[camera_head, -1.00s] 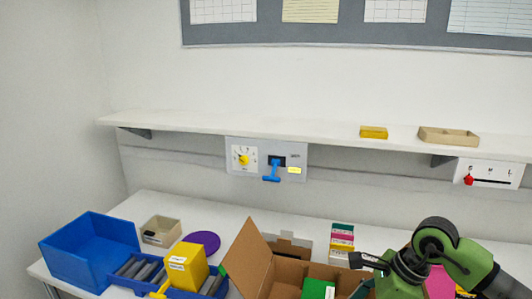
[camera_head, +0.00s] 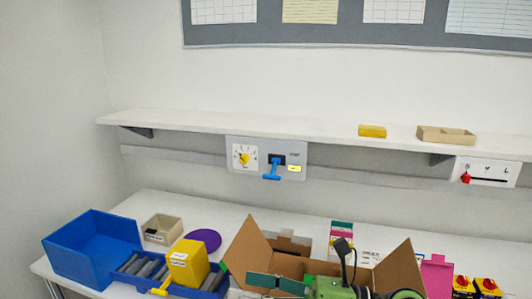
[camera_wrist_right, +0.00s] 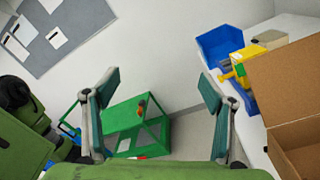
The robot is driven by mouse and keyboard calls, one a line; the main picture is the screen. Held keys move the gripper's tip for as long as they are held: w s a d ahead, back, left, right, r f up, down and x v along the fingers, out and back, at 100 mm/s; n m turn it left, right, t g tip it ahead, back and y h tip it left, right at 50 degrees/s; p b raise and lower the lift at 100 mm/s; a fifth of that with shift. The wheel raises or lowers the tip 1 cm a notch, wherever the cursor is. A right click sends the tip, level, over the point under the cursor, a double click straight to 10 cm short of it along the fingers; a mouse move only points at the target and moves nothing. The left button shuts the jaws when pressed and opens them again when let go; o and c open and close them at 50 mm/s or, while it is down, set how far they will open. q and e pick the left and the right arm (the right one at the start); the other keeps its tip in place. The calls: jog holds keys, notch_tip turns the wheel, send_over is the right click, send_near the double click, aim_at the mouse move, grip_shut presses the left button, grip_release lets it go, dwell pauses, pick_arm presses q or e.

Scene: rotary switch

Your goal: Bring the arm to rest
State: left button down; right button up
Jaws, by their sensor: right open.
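My right gripper (camera_head: 272,284) is low at the bottom edge of the head view, in front of the cardboard box, with part of its arm cut off by the frame. In the right wrist view my right gripper (camera_wrist_right: 160,88) has its two teal finger pads wide apart, with nothing between them. The rotary switch, a yellow knob (camera_head: 244,159) on a white dial, sits on the wall panel (camera_head: 236,172) under the shelf, well away from the gripper. My left gripper is not in view.
The open cardboard box (camera_head: 250,246) stands close to my right arm. A blue bin (camera_head: 92,250), a beige box (camera_head: 162,228) and a yellow box (camera_head: 187,262) are to the left. A green frame cart (camera_wrist_right: 135,125) shows beyond the fingers in the wrist view.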

notch_tip(320, 180, up, 6)
jog(key=w+d+f+m+t+y, duration=0.1)
jog(key=w+d+m+t+y, duration=0.15)
jog(key=m+t, duration=0.5)
jog(key=w+d+f+m+t+h, duration=0.1)
jog(key=w+d+m+t+h, duration=0.3)
jog(key=m, duration=0.4)
jog(key=w+d+f+m+t+h, duration=0.1)
jog(key=d+m+t+h, duration=0.4)
jog(key=m+h, duration=0.3)
jog(key=s+d+f+m+g+h, duration=0.2)
jog(key=d+f+m+g+h, duration=0.15)
jog(key=d+f+m, duration=0.45)
jog(key=s+d+f+m+g+h, duration=0.15)
jog(key=d+f+m+h, duration=0.35)
jog(key=f, duration=0.6)
jog(key=s+a+f+m+g, duration=0.1)
jog(key=s+f+m+g, duration=0.2)
jog(key=s+f+g, duration=0.55)
jog(key=s+f+m+g, duration=0.35)
jog(key=s+f, duration=0.55)
jog(key=s, duration=0.6)
notch_tip(320, 180, down, 24)
jog(key=s, duration=0.1)
jog(key=s+d+f+g, duration=0.2)
jog(key=s+f, duration=1.5)
jog(key=shift+s+d+f, duration=0.35)
